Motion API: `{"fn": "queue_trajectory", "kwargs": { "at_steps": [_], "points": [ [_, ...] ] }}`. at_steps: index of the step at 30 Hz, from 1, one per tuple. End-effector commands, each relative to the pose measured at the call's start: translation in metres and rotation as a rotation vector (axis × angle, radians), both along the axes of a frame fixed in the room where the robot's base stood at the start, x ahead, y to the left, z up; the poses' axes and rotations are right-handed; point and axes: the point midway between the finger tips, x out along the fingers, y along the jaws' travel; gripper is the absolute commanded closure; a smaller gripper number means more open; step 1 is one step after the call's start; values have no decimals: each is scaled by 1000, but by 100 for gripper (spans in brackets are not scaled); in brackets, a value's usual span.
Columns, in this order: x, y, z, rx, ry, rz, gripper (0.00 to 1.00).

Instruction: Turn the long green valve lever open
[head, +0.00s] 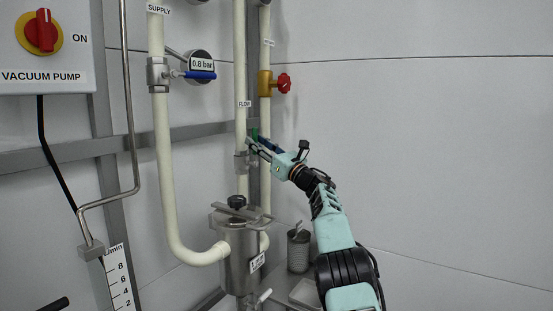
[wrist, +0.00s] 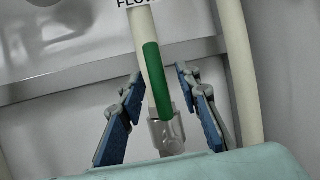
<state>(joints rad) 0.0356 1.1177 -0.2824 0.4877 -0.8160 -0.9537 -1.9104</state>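The long green valve lever (wrist: 157,95) shows in the wrist view, lying nearly in line with the pale pipe marked FLOW (wrist: 143,30). Its lower end is at a metal valve body (wrist: 167,136). In the head view only a small green piece of the lever (head: 254,133) shows; my gripper hides the rest. My gripper (wrist: 160,75) is open, with one blue-padded finger on each side of the lever and a visible gap to both. In the head view my gripper (head: 254,143) reaches in from the right at the FLOW pipe (head: 240,70).
A second pale pipe with a brass valve and red handwheel (head: 284,83) runs just right. The SUPPLY pipe (head: 163,130) at left has a blue lever (head: 201,75). A steel tank (head: 238,255) stands below my gripper. The wall at right is clear.

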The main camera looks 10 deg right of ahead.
Motion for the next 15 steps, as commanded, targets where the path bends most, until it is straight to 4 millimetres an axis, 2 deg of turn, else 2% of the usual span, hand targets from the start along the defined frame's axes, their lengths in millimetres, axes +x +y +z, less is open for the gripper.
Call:
{"fn": "queue_trajectory", "kwargs": {
  "at_steps": [9,15],
  "points": [
    [-16,-8,-6,5,-1,1,69],
    [-30,-22,-14,3,-1,1,69]
  ]
}}
